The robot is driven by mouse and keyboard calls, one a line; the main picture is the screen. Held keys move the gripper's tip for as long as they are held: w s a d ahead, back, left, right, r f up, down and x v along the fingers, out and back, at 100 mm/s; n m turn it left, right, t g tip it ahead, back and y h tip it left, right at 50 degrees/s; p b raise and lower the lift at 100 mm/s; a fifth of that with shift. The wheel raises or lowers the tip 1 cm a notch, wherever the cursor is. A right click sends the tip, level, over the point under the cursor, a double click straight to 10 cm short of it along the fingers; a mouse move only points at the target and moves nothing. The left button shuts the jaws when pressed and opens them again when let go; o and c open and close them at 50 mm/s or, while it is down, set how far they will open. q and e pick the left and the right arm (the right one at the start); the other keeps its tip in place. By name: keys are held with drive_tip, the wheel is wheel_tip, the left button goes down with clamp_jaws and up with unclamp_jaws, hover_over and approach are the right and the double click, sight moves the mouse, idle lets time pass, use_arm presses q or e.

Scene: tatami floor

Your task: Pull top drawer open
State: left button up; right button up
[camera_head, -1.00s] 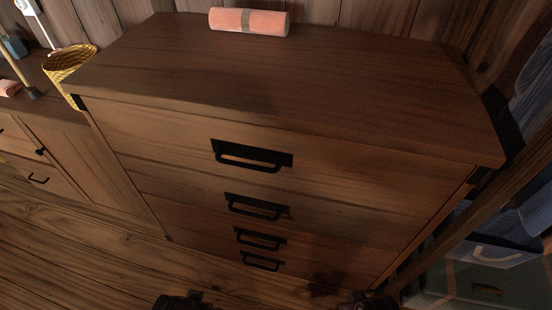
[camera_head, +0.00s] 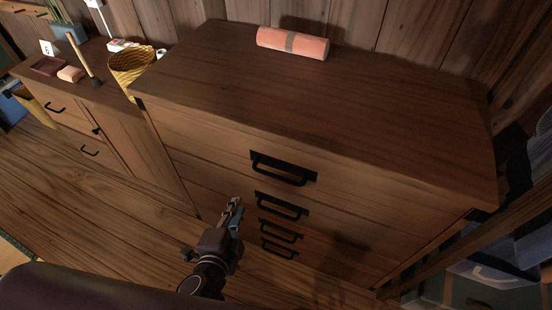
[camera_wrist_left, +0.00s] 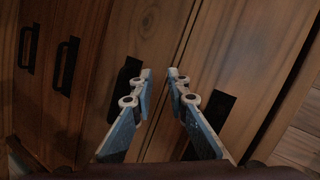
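The wooden dresser (camera_head: 350,165) stands in front of me with its drawers shut. The top drawer's black handle (camera_head: 283,170) is in plain view in the head view, with the lower handles (camera_head: 281,206) below it. My left gripper (camera_head: 237,203) is in front of the dresser, below and left of the top handle, pointing up toward the drawer fronts. In the left wrist view, its two blue-grey fingers (camera_wrist_left: 160,73) stand apart with nothing between them. Dark handles show there too, one (camera_wrist_left: 67,62) to the left; I cannot tell which drawer each belongs to. My right gripper is out of view.
A pink roll (camera_head: 292,43) lies on the dresser top (camera_head: 330,90). A yellow basket (camera_head: 132,68) and small items stand on a lower cabinet (camera_head: 125,140) at the left. A dark wooden beam (camera_head: 440,255) runs along the right. Floor (camera_head: 90,205) shows clear in front.

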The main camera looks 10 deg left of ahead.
sight(275, 176)
use_arm(q)
drive_tip(key=s+d+r+m+t+h+p, duration=0.1)
drive_tip(key=d+r+m+t+h+p, duration=0.2)
drive_tip(key=d+r+m, duration=0.6)
drive_tip(key=shift+w+d+n+g+h+p, duration=0.2)
drive_tip(key=shift+w+n, duration=0.25)
drive_tip(key=shift+w, duration=0.75)
drive_tip(key=shift+w+a+n+g+h+p, duration=0.1)
drive_tip(key=shift+w+n+g+p, duration=0.3)
drive_tip(key=shift+w, duration=0.75)
drive_tip(key=shift+w+d+n+h+p, duration=0.15)
drive_tip(key=shift+w+n, duration=0.4)
drive_tip(key=shift+w, duration=0.65)
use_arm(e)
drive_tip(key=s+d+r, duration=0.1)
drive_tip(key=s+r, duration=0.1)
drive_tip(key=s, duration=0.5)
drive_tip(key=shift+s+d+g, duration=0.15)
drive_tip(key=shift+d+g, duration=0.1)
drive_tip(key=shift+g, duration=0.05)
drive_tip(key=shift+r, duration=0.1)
use_arm(q)
clamp_jaws()
drive_tip(key=shift+s+f, duration=0.1)
drive_tip(key=shift+f, duration=0.05)
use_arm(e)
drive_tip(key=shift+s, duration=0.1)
